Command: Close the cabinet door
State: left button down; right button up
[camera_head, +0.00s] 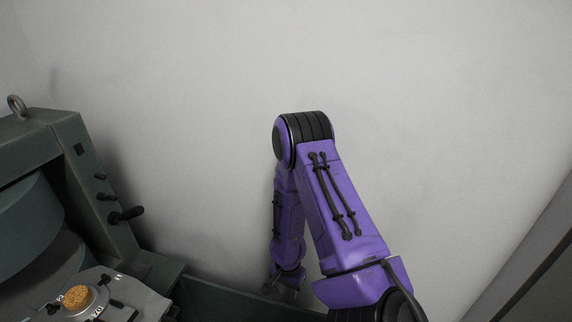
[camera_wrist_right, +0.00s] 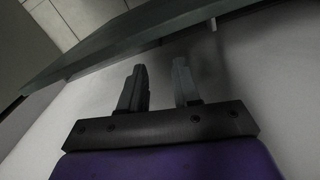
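No cabinet door can be told for certain in either view. A long dark grey-green panel (camera_wrist_right: 120,50) crosses the top of the right wrist view, just beyond my fingertips; I cannot tell whether it is the door. My right gripper (camera_wrist_right: 159,82) has its two fingers apart with nothing between them. It seems clear of the panel. In the head view my right gripper (camera_head: 285,285) is small and low, at the end of my purple arm, near a dark green surface (camera_head: 235,303). My left gripper is out of view.
A grey-green machine (camera_head: 85,170) with knobs, a lifting eye and a dial with a cork-like top (camera_head: 77,297) stands at the left. A pale wall (camera_head: 400,80) fills the back. A grey panel with a dark edge (camera_head: 530,255) is at the lower right.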

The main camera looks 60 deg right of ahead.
notch_tip(320, 180, down, 10)
jog(key=b, duration=0.3)
jog(key=shift+f, duration=0.2)
grip_shut()
jog(key=shift+w+r, duration=0.1)
jog(key=shift+w, duration=0.2)
dwell(0.8)
